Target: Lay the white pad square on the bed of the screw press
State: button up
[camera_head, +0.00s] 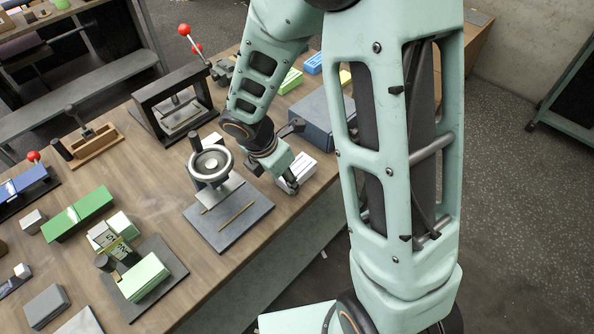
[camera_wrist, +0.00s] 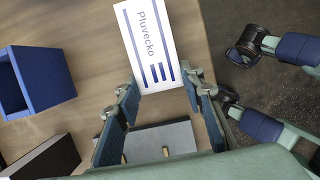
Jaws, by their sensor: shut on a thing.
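The white pad (camera_head: 304,168), a flat white block, is at the table's right edge. In the wrist view the white pad (camera_wrist: 150,40) shows dark lettering and blue bars on its top face. My gripper (camera_head: 290,184) is shut on the pad's near end; the fingertips (camera_wrist: 160,84) are at its two sides. I cannot tell whether the pad touches the table. The screw press (camera_head: 212,162) stands just left of my gripper, with a round handwheel. Its grey bed (camera_head: 229,222) is bare apart from two brass strips. The pad is beside the bed, apart from it.
A blue-grey open box (camera_head: 318,122) is behind my gripper; it also shows in the wrist view (camera_wrist: 50,75). A black frame press (camera_head: 173,100) stands farther back. Green blocks (camera_head: 78,213) and another dark plate (camera_head: 150,290) are at the left front. The table edge is close on the right.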

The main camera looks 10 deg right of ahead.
aim_at(298, 172)
dwell(0.3)
notch_tip(298, 172, up, 6)
jog(key=p, duration=0.5)
jog(key=shift+p, duration=0.4)
